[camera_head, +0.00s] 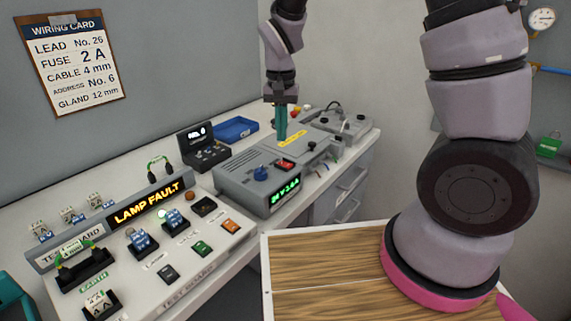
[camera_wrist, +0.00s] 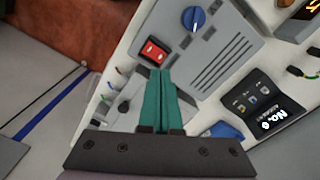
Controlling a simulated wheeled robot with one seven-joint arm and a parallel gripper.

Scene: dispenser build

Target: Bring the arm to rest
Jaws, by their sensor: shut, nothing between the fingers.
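My gripper (camera_head: 281,122) points down with its teal fingers together, above the grey power unit (camera_head: 240,182) on the bench. In the wrist view the teal fingers (camera_wrist: 158,78) are shut with nothing between them. They appear beside the red rocker switch (camera_wrist: 153,52) on the grey unit's panel. The unit has a blue knob (camera_head: 260,173) and a lit green display (camera_head: 286,191). Whether the fingers touch the unit is hard to tell; they seem to be above it. The lower part of my arm stands at the right.
A test board (camera_head: 180,285) with a lit "LAMP FAULT" sign (camera_head: 147,204) fills the bench's left side. A black device reading No. 6 (camera_head: 200,147) and a blue tray (camera_head: 236,129) stand at the back. A grey box (camera_head: 341,123) is at the bench's far end. A wiring card (camera_head: 72,62) hangs on the wall.

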